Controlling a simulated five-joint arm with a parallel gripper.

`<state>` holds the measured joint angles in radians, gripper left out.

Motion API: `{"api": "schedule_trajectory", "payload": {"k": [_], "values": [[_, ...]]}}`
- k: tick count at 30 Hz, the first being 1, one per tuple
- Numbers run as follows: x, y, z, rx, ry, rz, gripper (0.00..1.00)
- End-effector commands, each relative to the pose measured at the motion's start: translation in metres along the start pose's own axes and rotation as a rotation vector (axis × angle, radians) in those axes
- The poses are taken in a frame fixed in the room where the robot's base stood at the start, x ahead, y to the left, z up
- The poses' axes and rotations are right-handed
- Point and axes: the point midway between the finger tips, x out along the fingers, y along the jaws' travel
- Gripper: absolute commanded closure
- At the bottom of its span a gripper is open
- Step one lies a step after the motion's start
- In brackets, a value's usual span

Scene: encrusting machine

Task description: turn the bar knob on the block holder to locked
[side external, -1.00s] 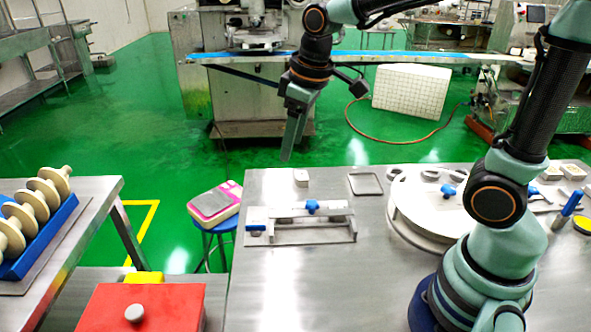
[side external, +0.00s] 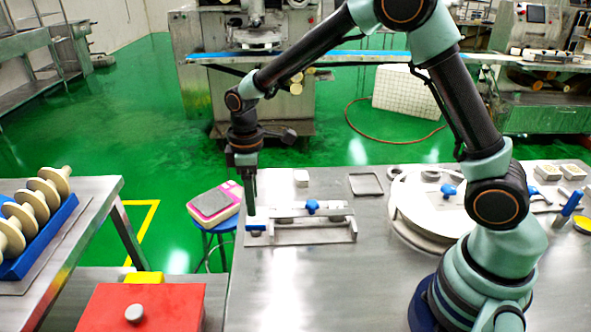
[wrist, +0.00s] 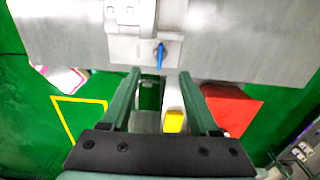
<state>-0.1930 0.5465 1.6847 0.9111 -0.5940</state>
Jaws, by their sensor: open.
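The block holder (side external: 285,237) is a grey metal fixture near the left side of the steel table. A small blue bar knob (side external: 256,227) sits at its left end; the wrist view shows this knob (wrist: 160,54) as a narrow blue bar, nearly upright in the picture. A second blue knob (side external: 312,206) sits on the holder's top bar. My gripper (side external: 250,210) points down just above the left-end knob. In the wrist view my gripper (wrist: 161,75) is open and empty, with the bar knob beyond the fingertips, centred between them. I cannot read any lock marking.
A small white block (side external: 301,177) and a dark square frame (side external: 366,184) lie behind the holder. A round plate (side external: 408,222) stands to the right. A pink-and-grey scale (side external: 214,203) sits on a stool past the table's left edge.

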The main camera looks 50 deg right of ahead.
Motion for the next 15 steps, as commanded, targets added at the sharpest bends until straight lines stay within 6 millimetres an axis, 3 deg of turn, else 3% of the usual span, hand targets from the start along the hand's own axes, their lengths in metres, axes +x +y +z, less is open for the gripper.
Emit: {"api": "schedule_trajectory", "payload": {"k": [6, 15], "values": [[0.044, 0.000, 0.001, 0.001, -0.003, -0.002, 0.39], [0.076, 0.000, 0.001, 0.002, -0.001, -0.001, 0.39]]}}
